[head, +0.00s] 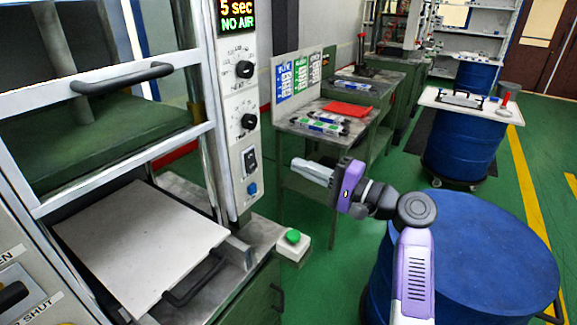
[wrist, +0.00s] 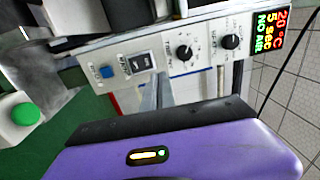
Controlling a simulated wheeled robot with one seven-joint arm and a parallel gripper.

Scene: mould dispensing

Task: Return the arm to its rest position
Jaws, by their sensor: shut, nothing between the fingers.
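My arm reaches up from the bottom right of the head view, with its purple and grey wrist bent to the left. My gripper (head: 303,168) points left, level, in the air between the machine's control panel and the blue drum. Its pale fingers are shut with nothing held. The wrist view shows the purple wrist housing along the bottom and the control panel (wrist: 185,55) tilted beyond it.
A press machine with a door handle (head: 122,78) and a flat pale plate (head: 140,245) stands at the left. A green button box (head: 292,243) is on its corner. A blue drum (head: 480,240) stands at the right. A bench with a red item (head: 347,109) is behind.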

